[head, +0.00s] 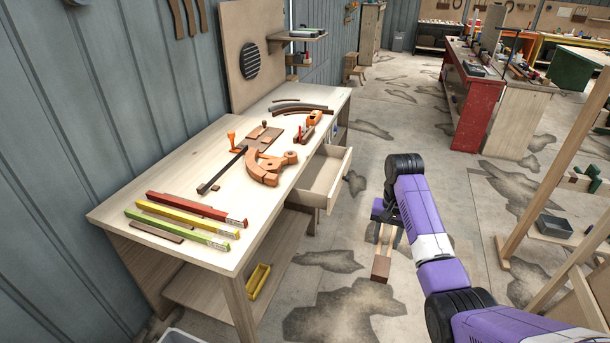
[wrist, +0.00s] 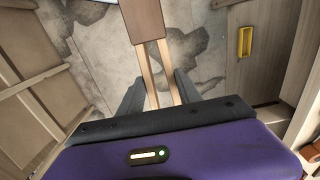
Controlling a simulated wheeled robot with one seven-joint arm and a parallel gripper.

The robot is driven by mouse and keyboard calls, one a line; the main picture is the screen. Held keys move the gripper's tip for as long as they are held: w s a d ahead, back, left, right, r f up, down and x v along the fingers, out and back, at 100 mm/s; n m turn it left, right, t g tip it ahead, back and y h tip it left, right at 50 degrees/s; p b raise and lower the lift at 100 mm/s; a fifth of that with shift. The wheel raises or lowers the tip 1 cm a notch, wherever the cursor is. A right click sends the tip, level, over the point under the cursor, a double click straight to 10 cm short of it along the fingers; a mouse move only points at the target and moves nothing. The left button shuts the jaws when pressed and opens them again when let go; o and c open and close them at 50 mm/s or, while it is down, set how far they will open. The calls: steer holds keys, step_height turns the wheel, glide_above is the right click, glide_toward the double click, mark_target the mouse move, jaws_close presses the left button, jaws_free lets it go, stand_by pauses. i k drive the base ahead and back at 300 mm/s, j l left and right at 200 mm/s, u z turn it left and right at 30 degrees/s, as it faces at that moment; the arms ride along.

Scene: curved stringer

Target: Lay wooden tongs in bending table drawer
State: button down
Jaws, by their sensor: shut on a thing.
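The wooden tongs hang from my gripper (head: 386,226), with their brown block end (head: 381,268) pointing down over the floor. In the wrist view, the two pale legs of the tongs (wrist: 152,75) lie between the dark fingers of my gripper (wrist: 160,92), which is shut on them. The brown end reaches the top edge of that view. The bending table (head: 110,213) stands to the left. Its drawer (head: 333,183) is pulled open toward my arm and its visible inside looks empty. My gripper is to the right of the drawer, apart from it.
On the tabletop lie red, yellow and green levels (head: 180,235) and a curved wooden form (head: 265,168). A yellow tray (head: 259,281) sits on the lower shelf and also shows in the wrist view (wrist: 245,41). Wooden frame posts (head: 545,160) stand at right. Floor between is open.

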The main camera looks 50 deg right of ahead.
mark_target(323, 182)
steer(key=i+l, duration=1.8)
